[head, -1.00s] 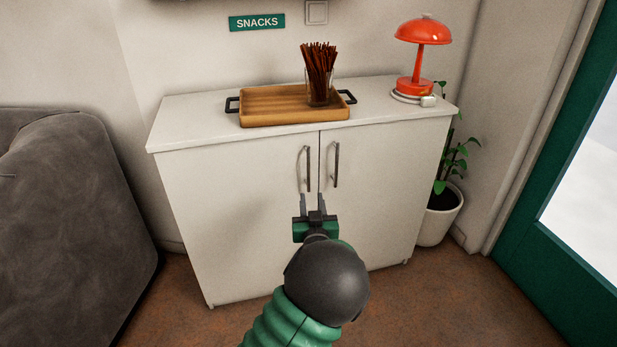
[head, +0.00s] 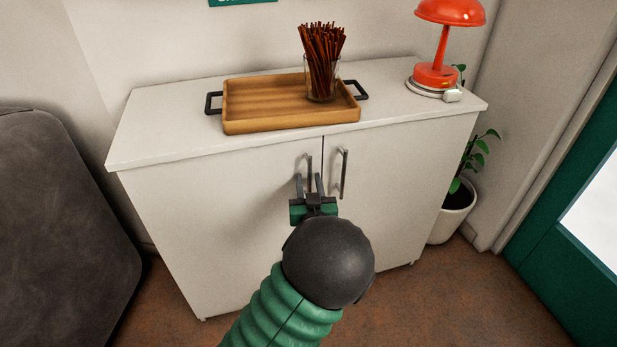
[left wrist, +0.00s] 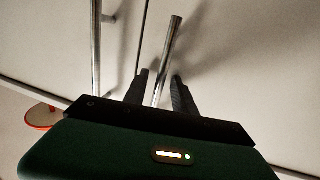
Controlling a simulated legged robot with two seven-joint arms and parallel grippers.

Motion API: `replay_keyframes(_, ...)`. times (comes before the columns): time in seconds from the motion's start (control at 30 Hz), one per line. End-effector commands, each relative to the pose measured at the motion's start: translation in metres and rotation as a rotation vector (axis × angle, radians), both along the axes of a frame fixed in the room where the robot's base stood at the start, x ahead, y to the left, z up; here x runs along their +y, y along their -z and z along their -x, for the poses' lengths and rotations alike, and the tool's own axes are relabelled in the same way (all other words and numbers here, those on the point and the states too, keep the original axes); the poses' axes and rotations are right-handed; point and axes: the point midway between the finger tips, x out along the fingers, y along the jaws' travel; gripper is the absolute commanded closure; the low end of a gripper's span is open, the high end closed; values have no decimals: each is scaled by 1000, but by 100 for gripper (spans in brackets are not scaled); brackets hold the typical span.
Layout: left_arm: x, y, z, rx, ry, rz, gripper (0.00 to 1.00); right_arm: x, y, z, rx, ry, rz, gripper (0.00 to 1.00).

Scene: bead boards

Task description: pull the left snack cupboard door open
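The white snack cupboard (head: 225,230) has two closed doors with a dark seam between them. The left door (head: 200,210) carries a vertical metal bar handle (head: 309,161) near the seam. My left gripper (head: 308,178) is at the lower part of this handle, its two fingers apart. In the left wrist view the handle (left wrist: 170,42) runs down between the open fingers (left wrist: 160,78), with a visible gap on each side. The right door's handle (head: 343,173) stands just to the right and also shows in the left wrist view (left wrist: 96,45). My right gripper is out of view.
On the cupboard top are a wooden tray (head: 255,102) with a glass of brown sticks (head: 321,60) and a red lamp (head: 437,75). A grey sofa (head: 60,230) stands left, a potted plant (head: 453,215) right. The brown floor (head: 440,310) in front is clear.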

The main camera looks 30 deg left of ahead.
Motion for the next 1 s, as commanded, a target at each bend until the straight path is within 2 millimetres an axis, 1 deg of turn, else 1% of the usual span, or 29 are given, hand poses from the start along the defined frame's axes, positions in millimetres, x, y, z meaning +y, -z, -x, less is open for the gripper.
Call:
replay_keyframes(0.1, 0, 1, -1, 2, 1, 1, 68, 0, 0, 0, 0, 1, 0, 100)
replay_keyframes(0.3, 2, 2, -1, 3, 2, 3, 94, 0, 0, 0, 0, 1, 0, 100)
replay_keyframes(0.37, 1, 2, -1, 3, 2, 3, 100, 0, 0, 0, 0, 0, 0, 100)
replay_keyframes(1.0, 1, 3, -1, 4, 2, 3, 100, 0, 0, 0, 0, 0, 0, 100)
